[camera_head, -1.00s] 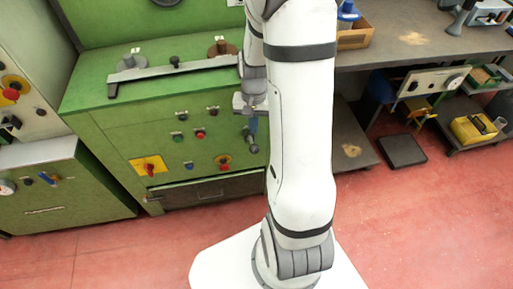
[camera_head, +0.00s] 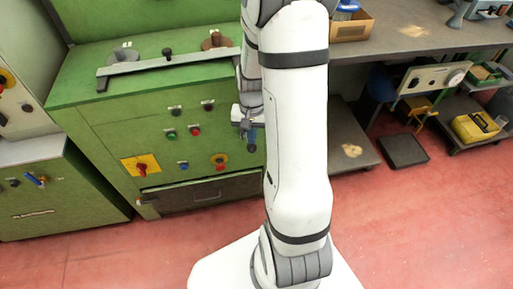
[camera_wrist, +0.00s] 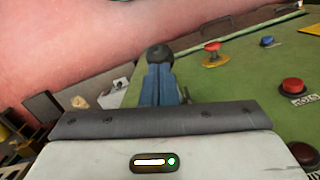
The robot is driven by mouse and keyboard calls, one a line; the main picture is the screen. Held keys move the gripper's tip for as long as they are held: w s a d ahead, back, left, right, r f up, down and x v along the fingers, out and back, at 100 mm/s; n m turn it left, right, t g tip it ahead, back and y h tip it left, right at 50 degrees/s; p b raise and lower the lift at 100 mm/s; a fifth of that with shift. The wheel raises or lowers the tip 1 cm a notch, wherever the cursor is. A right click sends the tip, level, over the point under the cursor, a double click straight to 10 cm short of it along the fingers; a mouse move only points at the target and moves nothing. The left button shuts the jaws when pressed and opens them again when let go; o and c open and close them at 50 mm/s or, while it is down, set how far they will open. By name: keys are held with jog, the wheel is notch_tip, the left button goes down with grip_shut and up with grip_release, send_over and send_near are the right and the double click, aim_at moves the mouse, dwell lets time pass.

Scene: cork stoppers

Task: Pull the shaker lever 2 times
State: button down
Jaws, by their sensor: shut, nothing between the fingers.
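The lever shows as a dark round knob (camera_head: 252,148) at the right side of the green machine's front panel. In the wrist view the knob (camera_wrist: 157,53) sits just beyond my fingertips, partly hidden by them. My gripper (camera_head: 251,135) is in front of the panel, right at the knob, with its blue fingers closed together. In the wrist view the gripper (camera_wrist: 159,84) is shut with nothing between the fingers. I cannot tell whether the fingertips touch the knob. The lever's rod is mostly hidden behind the fingers.
The green machine (camera_head: 100,130) carries red buttons and a yellow-backed red switch (camera_head: 142,167) on its front. A metal bar (camera_head: 150,66) lies across its top. A workbench (camera_head: 400,40) stands at the right. The red floor (camera_head: 420,220) is clear in front.

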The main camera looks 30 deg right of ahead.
jog(key=shift+f, duration=0.25)
notch_tip(320, 180, down, 4)
jog(key=b, duration=0.3)
jog(key=shift+f, duration=0.15)
dwell(0.3)
